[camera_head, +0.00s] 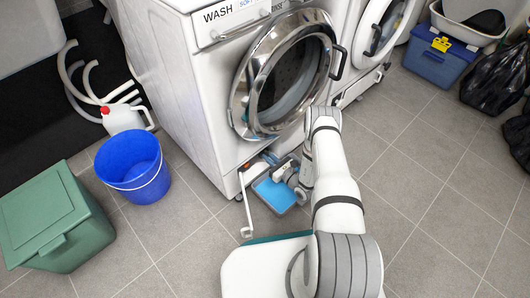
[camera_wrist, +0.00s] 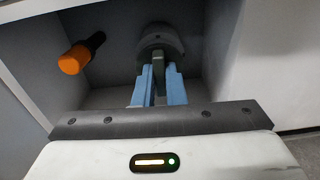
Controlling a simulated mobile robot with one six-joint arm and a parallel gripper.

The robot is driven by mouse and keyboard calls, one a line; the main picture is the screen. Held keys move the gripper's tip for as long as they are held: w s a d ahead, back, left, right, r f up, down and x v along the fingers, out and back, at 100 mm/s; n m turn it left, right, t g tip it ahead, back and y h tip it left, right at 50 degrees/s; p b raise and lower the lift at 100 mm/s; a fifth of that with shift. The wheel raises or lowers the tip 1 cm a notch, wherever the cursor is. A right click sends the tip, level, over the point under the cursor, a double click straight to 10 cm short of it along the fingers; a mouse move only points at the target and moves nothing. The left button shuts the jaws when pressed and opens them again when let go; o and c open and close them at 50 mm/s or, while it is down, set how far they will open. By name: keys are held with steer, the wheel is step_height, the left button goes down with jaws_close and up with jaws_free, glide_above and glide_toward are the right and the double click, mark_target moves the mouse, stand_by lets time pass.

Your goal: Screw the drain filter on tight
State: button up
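The drain filter (camera_wrist: 160,40) is a dark grey round cap with a raised grip bar, set in the back wall of the open recess in the wrist view. My gripper (camera_wrist: 157,72) points straight at it, with its two blue fingers on either side of the grip bar and apparently closed on it. The cap's lower part is hidden by the fingers, so its seating cannot be told. In the head view my gripper (camera_head: 283,170) reaches low to the front of the washing machine (camera_head: 185,90); the filter is hidden there.
An orange-ended dark plug or hose (camera_wrist: 75,60) sticks out left of the filter. A shallow tray with a blue inside (camera_head: 275,194) lies below the recess, beside a white hanging flap (camera_head: 246,205). A blue bucket (camera_head: 133,168) and green box (camera_head: 50,220) stand left.

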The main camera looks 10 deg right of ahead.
steer(key=shift+o, duration=0.6)
steer(key=shift+w+a+r, duration=0.1)
steer(key=shift+w+r, duration=0.05)
steer(key=shift+w, duration=0.1)
steer(key=shift+o, duration=0.8)
steer(key=p+v, duration=0.2)
steer(key=v, duration=0.6)
steer(key=shift+p, duration=0.4)
steer(key=shift+s, duration=0.1)
